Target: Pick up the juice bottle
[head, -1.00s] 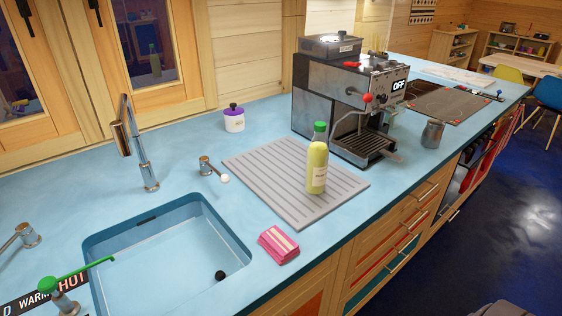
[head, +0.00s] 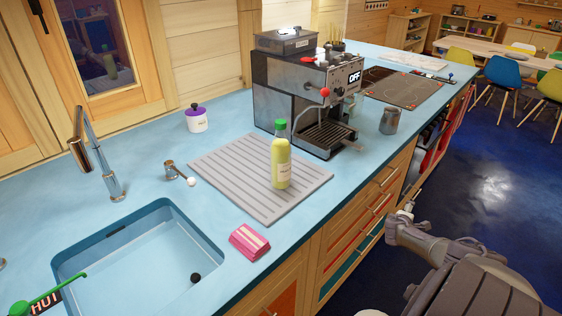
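The juice bottle (head: 281,163) is pale yellow with a green cap and a light label. It stands upright on the grey ribbed drying mat (head: 225,165), near its right side, in front of the coffee machine. My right arm comes in at the lower right over the floor, beside the counter's front. Its gripper end (head: 407,209) is small and partly hidden, apart from the bottle and to its right; I cannot tell whether it is open or shut. My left gripper is out of view.
The coffee machine (head: 305,98) stands close behind the bottle. A grey metal jar (head: 390,120) is to the right, a pink sponge (head: 249,241) in front of the mat. The sink (head: 130,262) and tap (head: 97,155) are left. Drawer handles stick out along the counter front.

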